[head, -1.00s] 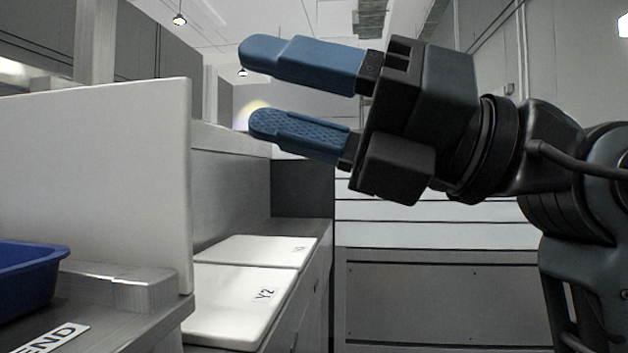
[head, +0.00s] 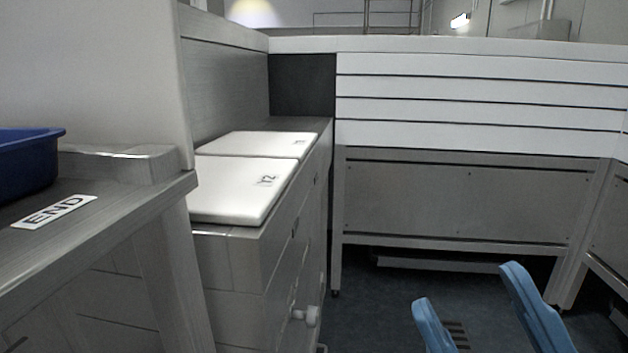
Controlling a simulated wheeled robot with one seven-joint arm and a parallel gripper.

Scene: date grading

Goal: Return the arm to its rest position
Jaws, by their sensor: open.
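My gripper (head: 472,288) shows at the lower right of the head view. Only its two blue fingers are in view, pointing up and to the left, with a clear gap between them. It is open, with nothing between the fingers. The rest of the gripper and the arm are below the picture's edge. The fingers appear in front of the dark floor and touch nothing that I can see.
At left is a metal bench (head: 110,220) with an END label (head: 55,211) and a blue tray (head: 28,165). Beyond it, white boards (head: 236,190) lie on a cabinet (head: 230,262). A slatted white partition (head: 480,92) stands behind. Dark floor (head: 380,310) shows clear in between.

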